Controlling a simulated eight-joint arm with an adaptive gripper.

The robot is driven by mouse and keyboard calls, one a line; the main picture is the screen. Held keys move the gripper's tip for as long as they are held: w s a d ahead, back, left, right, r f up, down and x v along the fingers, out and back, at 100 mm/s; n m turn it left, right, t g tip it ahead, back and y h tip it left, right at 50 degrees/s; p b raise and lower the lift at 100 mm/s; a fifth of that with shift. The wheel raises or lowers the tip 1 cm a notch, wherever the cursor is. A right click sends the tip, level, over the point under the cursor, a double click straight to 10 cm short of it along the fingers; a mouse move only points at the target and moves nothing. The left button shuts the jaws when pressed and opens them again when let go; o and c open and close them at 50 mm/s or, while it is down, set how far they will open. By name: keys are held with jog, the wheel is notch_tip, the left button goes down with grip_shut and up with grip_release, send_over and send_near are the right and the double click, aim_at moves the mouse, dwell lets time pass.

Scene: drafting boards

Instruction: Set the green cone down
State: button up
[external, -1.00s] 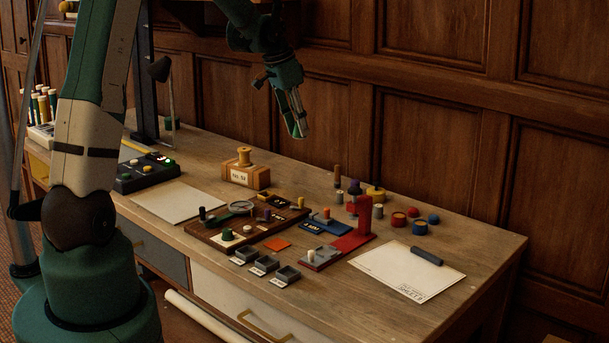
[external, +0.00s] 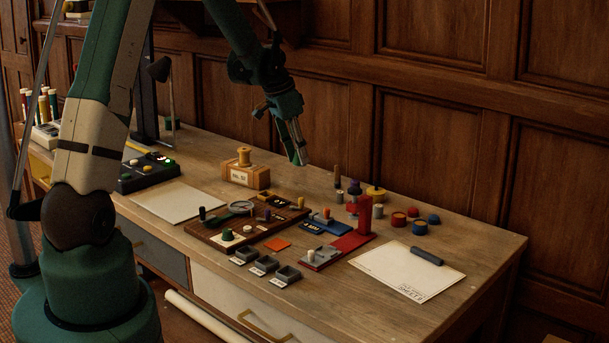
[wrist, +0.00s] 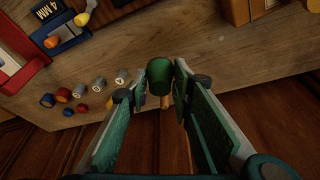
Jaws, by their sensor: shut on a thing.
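The green cone (wrist: 160,72) shows between my fingertips in the wrist view, its rounded end toward the camera; its tip shape is not clear. My gripper (wrist: 164,84) is shut on it. In the external view my gripper (external: 300,152) points down, in the air above the back part of the desk, right of the wooden block. The cone is hard to make out there at the fingertips. A small brown peg (wrist: 165,102) shows just past the cone in the wrist view; I cannot tell the gap between them.
The wooden block with a spool (external: 248,176) stands left of the gripper. A red stand (external: 360,223), a blue board (external: 325,226) and several small cylinders (external: 399,219) are to the right. The wooden tray (external: 240,226) lies in front. Desk between block and peg is bare.

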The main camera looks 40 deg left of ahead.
jog(key=shift+f+b, duration=0.45)
jog(key=shift+f, duration=2.65)
jog(key=shift+f, duration=0.1)
jog(key=shift+f+b, duration=0.3)
jog(key=shift+f, duration=1.5)
jog(key=shift+f, duration=0.1)
jog(key=o, duration=0.8)
jog(key=shift+o, duration=0.2)
jog(key=p+v, duration=0.1)
jog(key=v, duration=1.1)
jog(key=shift+p, duration=0.3)
